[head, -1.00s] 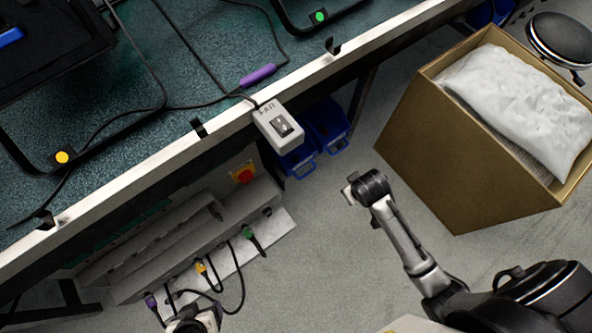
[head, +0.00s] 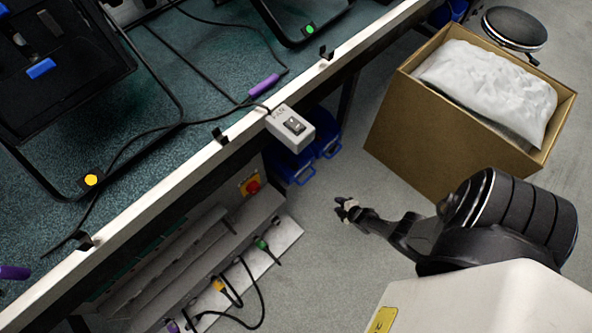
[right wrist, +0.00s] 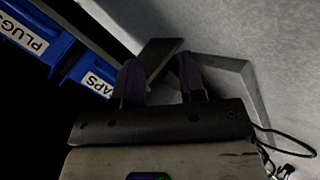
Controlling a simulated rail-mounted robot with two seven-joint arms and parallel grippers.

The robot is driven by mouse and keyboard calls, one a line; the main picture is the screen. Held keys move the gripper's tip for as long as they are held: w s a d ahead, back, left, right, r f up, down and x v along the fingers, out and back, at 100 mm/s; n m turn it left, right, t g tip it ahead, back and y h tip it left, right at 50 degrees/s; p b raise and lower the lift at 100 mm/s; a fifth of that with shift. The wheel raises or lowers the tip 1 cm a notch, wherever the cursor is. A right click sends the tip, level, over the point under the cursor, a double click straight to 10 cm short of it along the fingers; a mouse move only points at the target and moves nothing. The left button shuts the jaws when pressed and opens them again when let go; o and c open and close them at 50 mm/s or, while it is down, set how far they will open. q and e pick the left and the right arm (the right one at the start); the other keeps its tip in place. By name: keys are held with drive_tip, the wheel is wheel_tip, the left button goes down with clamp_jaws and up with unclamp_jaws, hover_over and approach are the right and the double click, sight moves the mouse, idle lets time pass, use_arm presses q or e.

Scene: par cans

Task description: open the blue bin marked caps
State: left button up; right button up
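Two blue bins sit under the bench in the head view: a nearer one (head: 291,166) and one behind it (head: 327,143). Their labels cannot be read there. In the right wrist view, the bin marked caps (right wrist: 84,73) is at the left, its label partly cut off to "APS". A bin labelled PLUGS (right wrist: 32,32) is beside it. Both appear shut, though their bodies are mostly hidden. My right gripper (head: 345,208) is to the right of and below the bins in the head view, clear of them. Its fingers (right wrist: 160,82) are apart and empty. My left gripper is out of view.
The bench edge with a grey switch box (head: 291,128) overhangs the bins. A power strip with cables (head: 225,280) and a red button (head: 253,187) lie at lower left. A cardboard box (head: 430,135) stands right of the gripper. Bare floor (head: 320,240) lies between.

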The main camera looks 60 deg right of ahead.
sight(308, 178)
drive_tip(key=w+r+n+t, duration=0.3)
drive_tip(key=r+n+t, duration=0.2)
drive_tip(key=r+t, duration=0.15)
drive_tip(key=shift+n+g, duration=0.25)
drive_tip(key=shift+n, duration=0.45)
drive_tip(key=shift+a+b+x, duration=0.2)
drive_tip(key=shift+b+x, duration=0.85)
drive_tip(key=shift+x, duration=1.3)
drive_tip(key=shift+a+b+x, duration=0.2)
drive_tip(key=shift+b+x, duration=0.8)
drive_tip(key=shift+x, duration=1.35)
drive_tip(key=shift+a+b+x, duration=0.2)
drive_tip(key=shift+b+x, duration=0.85)
drive_tip(key=shift+x, duration=1.3)
drive_tip(key=shift+w+r, duration=0.1)
drive_tip(key=shift+r, duration=0.05)
drive_tip(key=shift+c, duration=0.3)
drive_tip(key=c, duration=0.3)
clamp_jaws()
drive_tip(key=shift+a, duration=0.1)
